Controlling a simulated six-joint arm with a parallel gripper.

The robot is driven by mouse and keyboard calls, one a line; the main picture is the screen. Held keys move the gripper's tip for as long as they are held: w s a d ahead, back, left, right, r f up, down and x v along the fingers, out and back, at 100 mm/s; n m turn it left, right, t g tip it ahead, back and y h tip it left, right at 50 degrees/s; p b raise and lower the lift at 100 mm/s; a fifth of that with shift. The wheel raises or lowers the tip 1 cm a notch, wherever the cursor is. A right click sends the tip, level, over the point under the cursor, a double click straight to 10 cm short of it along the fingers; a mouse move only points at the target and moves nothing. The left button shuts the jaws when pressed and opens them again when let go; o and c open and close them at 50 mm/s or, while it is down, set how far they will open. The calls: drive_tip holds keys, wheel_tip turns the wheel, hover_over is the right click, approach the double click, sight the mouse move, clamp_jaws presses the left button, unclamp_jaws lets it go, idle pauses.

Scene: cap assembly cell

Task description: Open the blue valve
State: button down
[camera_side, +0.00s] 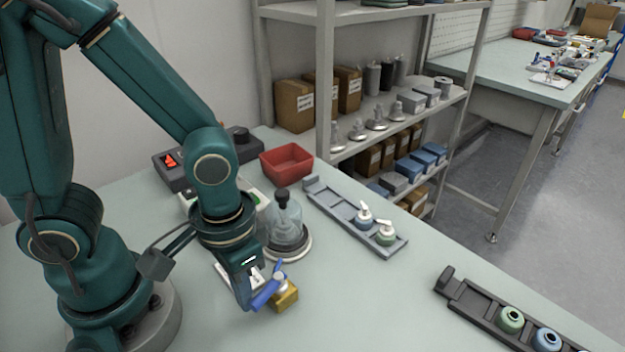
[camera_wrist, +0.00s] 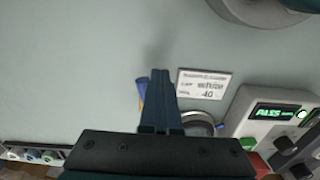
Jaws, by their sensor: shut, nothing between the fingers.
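The blue valve handle (camera_side: 266,293) sits on a brass valve body (camera_side: 286,298) on the table in the side view. The handle slants from upper right to lower left, its lower end beside my fingers. My gripper (camera_side: 246,300) points down, fingers shut and empty, just left of the valve. In the wrist view my shut fingers (camera_wrist: 160,76) cover most of the valve; a strip of the blue handle (camera_wrist: 141,92) shows left of them. Whether the fingers touch the handle, I cannot tell.
A glass dome on a round base (camera_side: 286,225) stands close behind the valve. A printed card (camera_wrist: 204,84) and a tester reading PASS (camera_wrist: 272,112) lie nearby. The table front is clear.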

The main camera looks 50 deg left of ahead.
drive_tip(key=shift+d, duration=0.7)
idle(0.4)
drive_tip(key=shift+w+d, duration=0.1)
drive_tip(key=shift+d, duration=0.3)
